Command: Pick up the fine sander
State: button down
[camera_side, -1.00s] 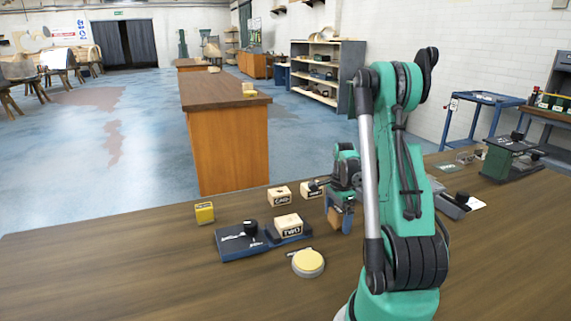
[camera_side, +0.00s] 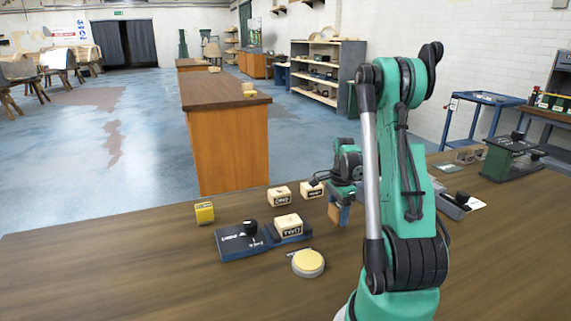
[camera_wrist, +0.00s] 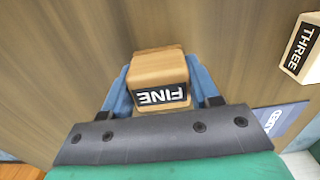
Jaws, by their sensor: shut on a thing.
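The fine sander is a wooden block (camera_wrist: 158,75) with a black label reading FINE in the wrist view, upside down there. My gripper (camera_wrist: 160,88) has its blue fingers on both sides of the block, shut on it. In the side view the block (camera_side: 335,213) shows below my gripper (camera_side: 343,198), near the far edge of the table. Part of the block is hidden behind the gripper. I cannot tell how far it is from the table top.
A block labelled THREE (camera_wrist: 303,48) lies to the right in the wrist view. In the side view, other wooden blocks (camera_side: 280,196), a dark blue tool base (camera_side: 235,247), a yellow block (camera_side: 204,212) and a yellow disc (camera_side: 308,262) lie left of my gripper. The front left table is clear.

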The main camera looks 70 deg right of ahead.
aim_at(339, 206)
notch_tip(339, 206, up, 19)
dwell(0.4)
